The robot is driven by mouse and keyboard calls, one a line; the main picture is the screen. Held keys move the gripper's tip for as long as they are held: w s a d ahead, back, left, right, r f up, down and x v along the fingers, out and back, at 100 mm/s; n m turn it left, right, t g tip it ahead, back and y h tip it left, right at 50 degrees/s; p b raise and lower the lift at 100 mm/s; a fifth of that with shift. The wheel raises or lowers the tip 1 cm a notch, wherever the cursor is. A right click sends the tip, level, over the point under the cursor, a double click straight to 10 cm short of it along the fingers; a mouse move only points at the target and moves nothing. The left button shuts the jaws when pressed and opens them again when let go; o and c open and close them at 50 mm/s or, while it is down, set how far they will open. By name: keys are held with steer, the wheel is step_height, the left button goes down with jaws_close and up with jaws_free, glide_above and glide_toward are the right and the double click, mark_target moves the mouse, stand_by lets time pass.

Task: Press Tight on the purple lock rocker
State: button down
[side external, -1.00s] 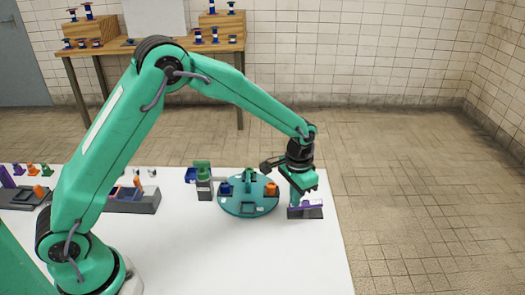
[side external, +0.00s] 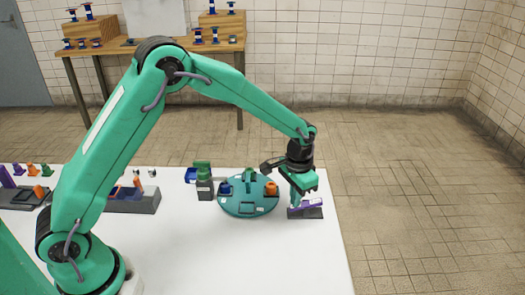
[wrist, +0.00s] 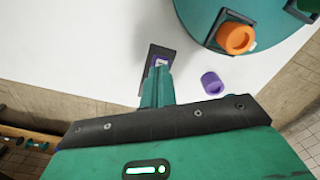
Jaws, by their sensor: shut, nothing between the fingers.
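The purple lock rocker (side external: 310,203) sits on a dark grey base (side external: 317,213) near the right edge of the white table. It is tilted, with its right end raised and its left end low. My gripper (side external: 296,203) is shut and empty, pointing down, with its tips at the rocker's low left end. In the wrist view my fingertips (wrist: 160,70) reach the rocker, showing only a little purple and a white mark beyond them; its lettering is too small to read. The fingers hide the rest.
A round teal turntable (side external: 240,209) with an orange piece (side external: 270,188) stands just left of the rocker. A purple cylinder (wrist: 211,82) lies near my gripper in the wrist view. The front of the table is clear.

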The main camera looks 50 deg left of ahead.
step_height(320, 180, up, 8)
steer(key=shift+r, duration=0.25)
stand_by(0.9)
steer(key=shift+r, duration=0.1)
steer(key=s+a+r+n+t, duration=0.25)
steer(key=s+a+r, duration=0.45)
steer(key=s+r, duration=0.5)
steer(key=s+a+t, duration=0.1)
steer(key=s+a, duration=0.1)
steer(key=s, duration=0.5)
steer(key=s+a+t, duration=0.2)
steer(key=s, duration=0.5)
steer(key=shift+s+a+r, duration=0.25)
steer(key=shift+s+a, duration=0.05)
steer(key=shift+s, duration=0.05)
steer(key=shift+n, duration=0.25)
